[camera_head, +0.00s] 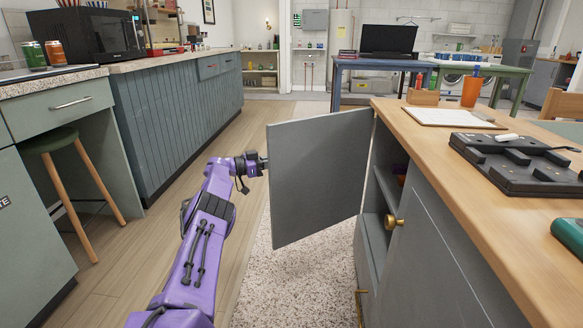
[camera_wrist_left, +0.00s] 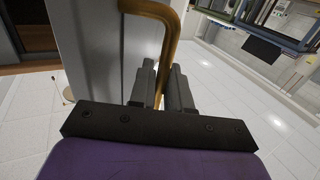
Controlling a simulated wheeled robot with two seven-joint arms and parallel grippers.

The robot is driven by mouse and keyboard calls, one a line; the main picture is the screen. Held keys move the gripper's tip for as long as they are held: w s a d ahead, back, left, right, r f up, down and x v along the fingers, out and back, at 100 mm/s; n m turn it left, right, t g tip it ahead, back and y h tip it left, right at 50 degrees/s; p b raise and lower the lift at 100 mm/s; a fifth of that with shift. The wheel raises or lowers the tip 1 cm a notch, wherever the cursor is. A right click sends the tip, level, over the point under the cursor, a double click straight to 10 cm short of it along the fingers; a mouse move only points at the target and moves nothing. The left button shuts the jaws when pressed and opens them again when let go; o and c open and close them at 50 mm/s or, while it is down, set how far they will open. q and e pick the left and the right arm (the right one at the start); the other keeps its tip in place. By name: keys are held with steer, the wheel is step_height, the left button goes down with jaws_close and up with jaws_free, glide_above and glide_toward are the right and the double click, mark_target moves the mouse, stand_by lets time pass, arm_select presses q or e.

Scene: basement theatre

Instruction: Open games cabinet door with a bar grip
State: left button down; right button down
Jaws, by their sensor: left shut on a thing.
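The grey cabinet door (camera_head: 318,175) stands swung wide open from the cabinet (camera_head: 440,255) under the wooden worktop. My left gripper (camera_head: 262,164) is at the door's far-left edge, on its outer side. In the left wrist view my left gripper (camera_wrist_left: 163,82) is shut on the brass bar grip (camera_wrist_left: 176,38), which runs between its fingers. The door panel (camera_wrist_left: 105,55) shows beside the bar. In the head view the door hides the bar grip. The open cabinet shows shelves inside (camera_head: 377,190). My right gripper is not in view.
The worktop (camera_head: 440,135) holds a clipboard (camera_head: 450,117), an orange cup (camera_head: 471,91) and a dark tray (camera_head: 515,160). A wooden stool (camera_head: 70,180) stands left. The floor between the counters is free.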

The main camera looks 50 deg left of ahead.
arm_select(q)
steer(key=shift+a, duration=0.2)
steer(key=c, duration=1.3)
jaws_free()
steer(key=shift+w+d, duration=0.1)
steer(key=shift+c, duration=0.2)
steer(key=p+v, duration=0.4)
steer(key=v, duration=0.6)
steer(key=shift+s, duration=0.25)
